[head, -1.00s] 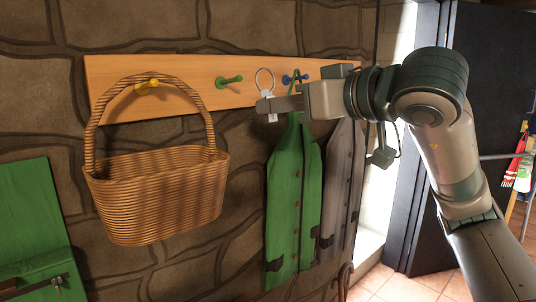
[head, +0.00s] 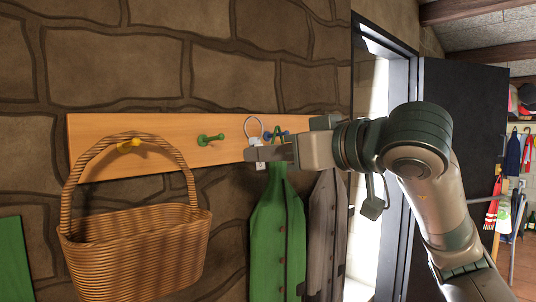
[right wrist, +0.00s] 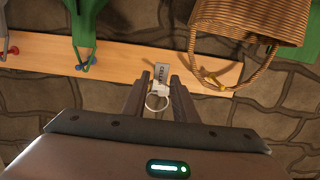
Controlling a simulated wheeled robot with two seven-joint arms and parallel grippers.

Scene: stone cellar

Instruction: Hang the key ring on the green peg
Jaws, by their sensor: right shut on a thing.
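The key ring (head: 253,126) is a thin pale metal loop with a white tag (head: 260,166) below it. My right gripper (head: 251,155) is shut on it, with the loop standing above the fingers, in front of the board. In the right wrist view the loop (right wrist: 150,104) and grey tag (right wrist: 161,72) sit between the fingers (right wrist: 160,82). The green peg (head: 210,139) is bare, left of the ring and apart from it in the head view. I cannot make out the green peg in the right wrist view. My left gripper is not in view.
The wooden board (head: 180,128) is on a stone wall. A wicker basket (head: 135,250) hangs from the yellow peg (head: 128,146), left of the green one. A green vest (head: 268,230) hangs from the blue peg (head: 275,134), close to my gripper. A dark door (head: 455,130) stands right.

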